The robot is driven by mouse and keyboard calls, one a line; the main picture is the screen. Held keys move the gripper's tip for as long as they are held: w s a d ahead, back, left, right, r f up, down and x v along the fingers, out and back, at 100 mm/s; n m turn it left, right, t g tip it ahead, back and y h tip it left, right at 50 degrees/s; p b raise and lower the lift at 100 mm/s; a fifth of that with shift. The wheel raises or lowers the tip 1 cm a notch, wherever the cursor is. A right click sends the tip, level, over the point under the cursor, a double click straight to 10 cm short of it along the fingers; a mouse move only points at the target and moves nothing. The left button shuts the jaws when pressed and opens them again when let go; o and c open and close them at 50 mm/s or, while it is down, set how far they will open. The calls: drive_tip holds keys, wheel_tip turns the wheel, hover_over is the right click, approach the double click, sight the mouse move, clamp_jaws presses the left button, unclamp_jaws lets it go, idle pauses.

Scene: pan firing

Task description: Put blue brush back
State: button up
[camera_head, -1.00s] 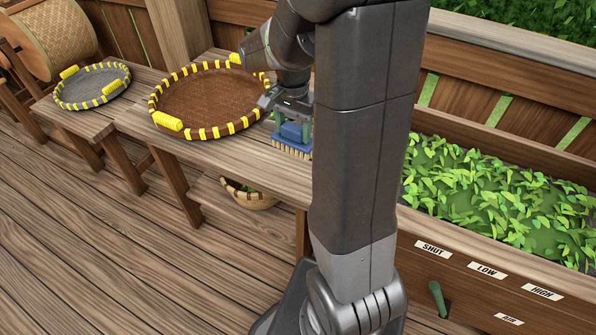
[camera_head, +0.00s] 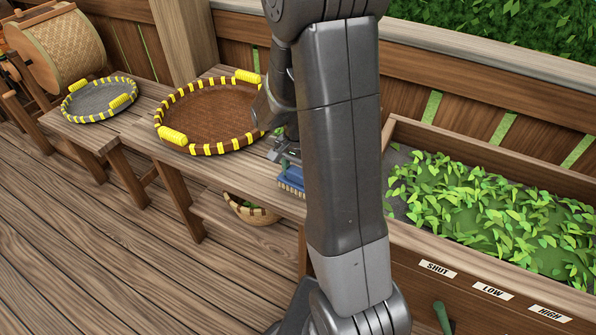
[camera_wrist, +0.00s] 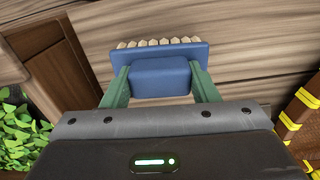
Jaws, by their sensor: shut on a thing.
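The blue brush (camera_head: 291,177) has a blue body and a row of pale bristles. My gripper (camera_head: 288,156) is shut on it, bristles downward, over the wooden bench right of the large brown tray. My arm hides part of the brush in the head view. In the wrist view, the brush (camera_wrist: 160,72) sits between the two green fingers of my gripper (camera_wrist: 160,85), with its bristles along the far edge. I cannot tell whether the bristles touch the bench top.
A large brown tray (camera_head: 161,118) with yellow bindings lies on the bench (camera_head: 240,178). A smaller grey tray (camera_head: 96,101) stands on a side table. A basket (camera_head: 252,211) is below the bench. A wooden trough (camera_head: 440,150) of green leaves is at right, with a green lever (camera_head: 442,318).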

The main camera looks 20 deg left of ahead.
drive_tip(key=shift+f, duration=0.1)
drive_tip(key=shift+f, duration=0.15)
drive_tip(key=o, duration=1.6)
